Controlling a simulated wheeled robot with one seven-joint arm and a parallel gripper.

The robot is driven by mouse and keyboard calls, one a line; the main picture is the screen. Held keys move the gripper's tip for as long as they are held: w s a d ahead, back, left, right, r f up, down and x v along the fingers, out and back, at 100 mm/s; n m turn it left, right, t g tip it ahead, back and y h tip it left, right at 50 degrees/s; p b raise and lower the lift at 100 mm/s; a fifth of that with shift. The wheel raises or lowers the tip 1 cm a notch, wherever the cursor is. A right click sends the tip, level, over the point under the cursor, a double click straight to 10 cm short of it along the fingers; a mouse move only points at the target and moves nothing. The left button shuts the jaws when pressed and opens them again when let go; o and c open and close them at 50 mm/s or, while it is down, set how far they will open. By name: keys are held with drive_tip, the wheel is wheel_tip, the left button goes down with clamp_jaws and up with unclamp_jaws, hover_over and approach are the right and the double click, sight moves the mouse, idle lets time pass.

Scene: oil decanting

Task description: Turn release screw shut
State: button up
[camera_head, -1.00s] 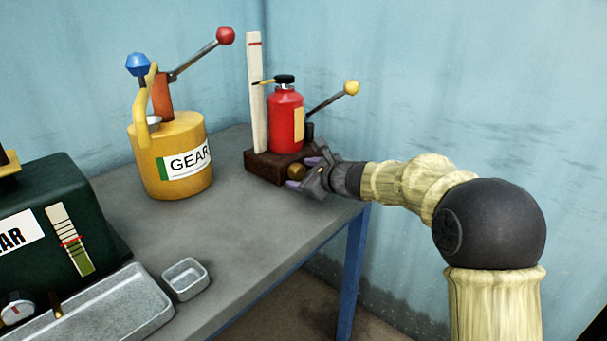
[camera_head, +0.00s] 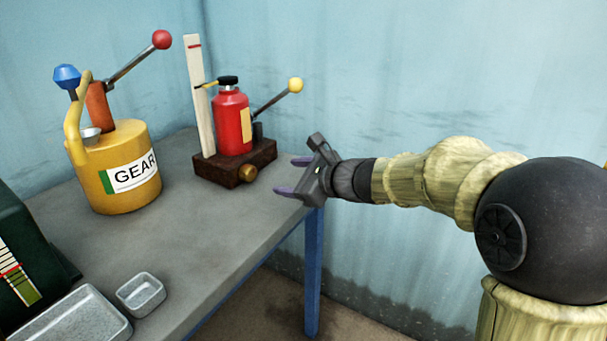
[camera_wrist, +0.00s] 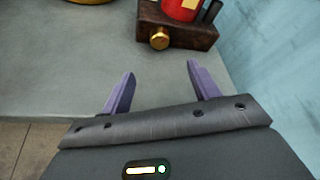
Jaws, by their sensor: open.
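The release screw is a round brass knob (camera_head: 248,173) on the front of a dark brown base block (camera_head: 213,172). It also shows in the wrist view (camera_wrist: 159,38), beyond my fingertips. A red bottle jack (camera_head: 232,122) with a black cap stands upright on the block, with a yellow-knobbed lever (camera_head: 280,98) on its right side. My gripper (camera_head: 290,176) is open and empty, to the right of the brass knob and apart from it, over the table's right edge. In the wrist view its two purple fingers (camera_wrist: 158,77) are spread with nothing between them.
A yellow GEAR can (camera_head: 115,170) with red and blue knobs is to the left. A small metal tray (camera_head: 141,293), a larger tray (camera_head: 75,322) and a dark green box (camera_head: 20,260) sit at front left. The grey tabletop between is clear.

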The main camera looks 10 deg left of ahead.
drive_tip(key=v, duration=0.3)
drive_tip(key=shift+s+d, duration=0.1)
drive_tip(key=shift+d, duration=0.05)
drive_tip(key=s+d+f+n+g+h, duration=0.2)
drive_tip(key=s+d+f+n+h, duration=0.4)
drive_tip(key=s+d+f+n, duration=0.3)
drive_tip(key=s+d+f+n+g+h, duration=0.3)
drive_tip(key=s+d+f+n+h, duration=0.2)
drive_tip(key=s+d+f+n, duration=0.5)
drive_tip(key=d+f, duration=0.2)
drive_tip(key=d, duration=0.4)
drive_tip(key=shift+s+f+h, duration=0.15)
drive_tip(key=shift+s+h, duration=0.25)
